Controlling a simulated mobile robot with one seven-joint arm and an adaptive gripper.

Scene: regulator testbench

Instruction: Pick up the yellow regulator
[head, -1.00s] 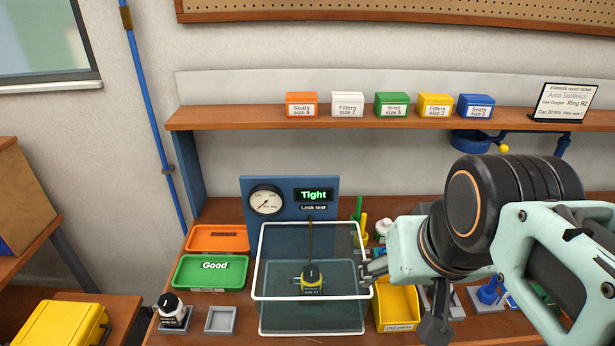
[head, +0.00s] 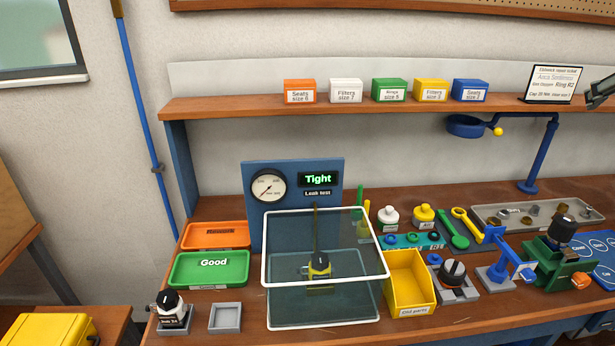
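The yellow regulator (head: 318,272), a small yellow body with a black knob, sits upright inside the clear white-rimmed tank (head: 324,325) in the head view. A thin dark rod or hose rises above it, in front of the test panel (head: 250,215). The panel's green display reads "Tight", with a round gauge beside it. A dark part of my gripper (head: 600,92) just enters at the right edge, far from the regulator and higher up. Most of it is out of frame, so its opening is hidden.
A green "Good" tray (head: 208,284), an orange tray (head: 214,227), a black-and-white regulator (head: 168,303) and an empty grey stand (head: 225,330) lie left of the tank. A yellow "Old parts" bin (head: 409,270) stands close on its right, with fixtures and tools beyond.

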